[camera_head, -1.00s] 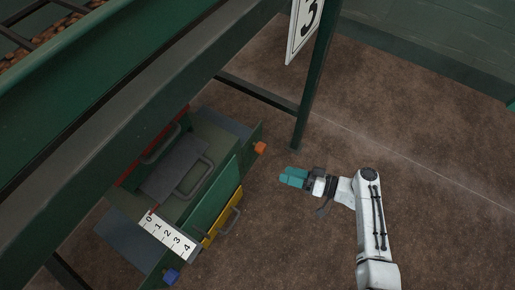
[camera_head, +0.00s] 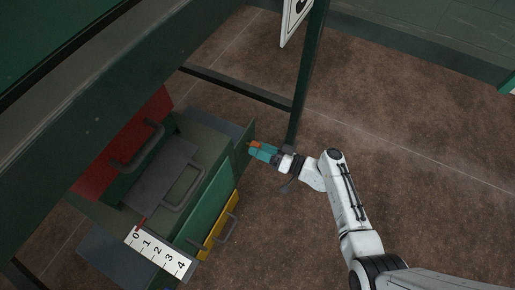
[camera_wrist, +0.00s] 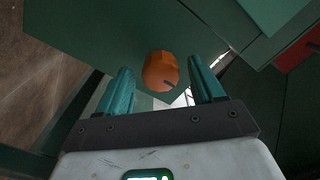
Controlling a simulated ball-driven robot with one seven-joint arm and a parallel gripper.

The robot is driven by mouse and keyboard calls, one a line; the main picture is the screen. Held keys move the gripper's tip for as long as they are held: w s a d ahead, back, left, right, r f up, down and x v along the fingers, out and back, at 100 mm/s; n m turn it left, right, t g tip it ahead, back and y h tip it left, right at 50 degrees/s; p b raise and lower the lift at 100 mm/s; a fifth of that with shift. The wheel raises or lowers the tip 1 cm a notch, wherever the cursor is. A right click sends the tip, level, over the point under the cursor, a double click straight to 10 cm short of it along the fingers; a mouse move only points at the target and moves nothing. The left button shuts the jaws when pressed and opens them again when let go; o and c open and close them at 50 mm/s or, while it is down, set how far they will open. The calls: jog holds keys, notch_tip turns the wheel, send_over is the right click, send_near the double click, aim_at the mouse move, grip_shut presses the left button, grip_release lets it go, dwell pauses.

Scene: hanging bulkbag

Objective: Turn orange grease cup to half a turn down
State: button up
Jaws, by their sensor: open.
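The orange grease cup (camera_wrist: 160,71) sits on a dark green panel (camera_wrist: 110,35), with a short dark line on its face. In the wrist view it lies between and just beyond the two teal fingers of my open gripper (camera_wrist: 160,91), and no finger visibly touches it. In the head view the cup (camera_head: 255,144) shows as a small orange patch at the right side of the green unit, partly hidden by my gripper (camera_head: 262,152).
A red drawer front (camera_head: 122,140) with a handle, a green front (camera_head: 210,205) and a yellow front (camera_head: 219,225) with a handle lie left of my gripper. A white 0–4 scale (camera_head: 158,251) lies below. A green post (camera_head: 308,85) stands close behind. Brown floor is clear at right.

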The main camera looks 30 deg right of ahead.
jog(key=shift+w+a, duration=0.4)
jog(key=shift+w, duration=0.1)
jog(key=shift+c, duration=0.4)
jog(key=c, duration=1)
